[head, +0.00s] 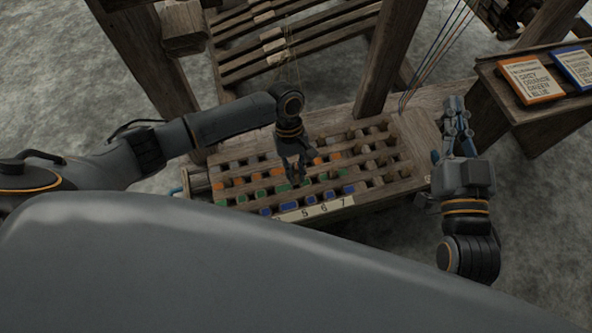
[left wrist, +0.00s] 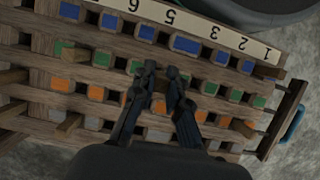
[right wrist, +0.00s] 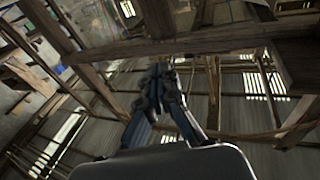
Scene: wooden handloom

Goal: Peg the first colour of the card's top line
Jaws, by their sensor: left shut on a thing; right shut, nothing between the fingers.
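The wooden peg board (head: 240,205) has rows of blue, green, orange and grey squares. It also shows in the left wrist view (left wrist: 215,102), with a numbered strip (left wrist: 205,30) along its edge. Several wooden pegs (head: 375,142) stand at the board's right in the head view. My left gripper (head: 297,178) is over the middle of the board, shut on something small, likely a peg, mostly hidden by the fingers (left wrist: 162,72). The orange-edged card (head: 530,78) bears small lines of words, hard to read. My right gripper (head: 455,102) is shut and empty, right of the board.
A blue-edged card (head: 577,66) lies beside the orange one on a wooden stand (head: 560,113). Loom posts (head: 388,60) and hanging threads (head: 438,50) rise behind the board. Open floor (head: 540,220) lies at the right.

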